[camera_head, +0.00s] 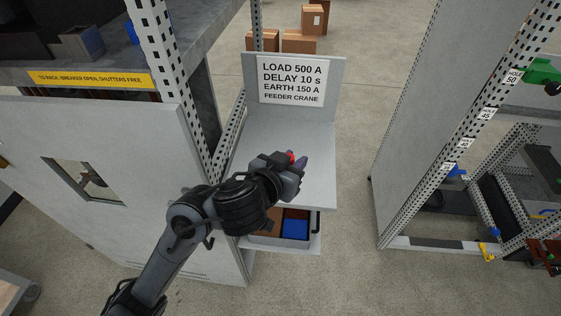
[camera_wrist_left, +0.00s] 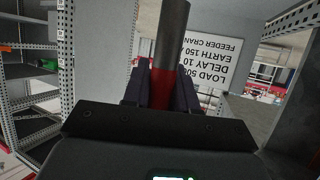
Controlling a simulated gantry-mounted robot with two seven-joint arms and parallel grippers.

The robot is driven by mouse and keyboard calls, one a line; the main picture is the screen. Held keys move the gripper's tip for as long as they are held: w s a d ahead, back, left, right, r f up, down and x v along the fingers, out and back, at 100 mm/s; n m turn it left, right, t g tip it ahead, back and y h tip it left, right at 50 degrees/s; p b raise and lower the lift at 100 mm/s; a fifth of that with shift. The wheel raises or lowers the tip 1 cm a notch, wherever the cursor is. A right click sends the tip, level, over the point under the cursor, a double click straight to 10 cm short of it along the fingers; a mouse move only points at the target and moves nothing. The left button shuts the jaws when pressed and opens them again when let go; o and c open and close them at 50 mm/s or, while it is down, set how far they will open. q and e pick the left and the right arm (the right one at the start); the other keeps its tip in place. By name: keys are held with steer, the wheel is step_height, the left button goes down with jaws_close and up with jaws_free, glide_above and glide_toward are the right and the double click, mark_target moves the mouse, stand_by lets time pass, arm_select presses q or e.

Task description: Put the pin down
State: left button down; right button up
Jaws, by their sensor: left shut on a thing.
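My left gripper (camera_head: 291,172) is over the small grey shelf (camera_head: 312,138) in the head view, its fingers shut on the pin. The pin shows as a bit of red (camera_head: 291,157) between the fingers in the head view; the rest is hidden by the gripper. In the left wrist view the pin (camera_wrist_left: 172,32) is a dark grey rod with a red section between the fingers (camera_wrist_left: 160,88), standing out past them. I cannot tell whether the pin touches the shelf. My right gripper is not in view.
A sign (camera_head: 291,81) with load and delay values stands at the back of the shelf. Below the shelf is a tray with a blue bin (camera_head: 295,228). A grey cabinet panel (camera_head: 60,190) is at left, a perforated frame (camera_head: 462,150) at right. The shelf top is otherwise clear.

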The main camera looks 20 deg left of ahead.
arm_select(q)
steer(key=shift+w+a+f+b, duration=1.25)
steer(key=shift+w+f, duration=0.1)
steer(key=shift+f, duration=0.45)
steer(key=shift+w+a+f+b, duration=1.2)
steer(key=shift+w+f, duration=0.2)
steer(key=shift+f, duration=0.4)
steer(key=shift+w+a+f+b, duration=1.15)
steer(key=shift+w+a+f, duration=0.2)
steer(key=shift+f, duration=0.45)
steer(key=shift+r, duration=0.1)
steer(key=c, duration=0.9)
jaws_free()
steer(key=shift+f, duration=0.2)
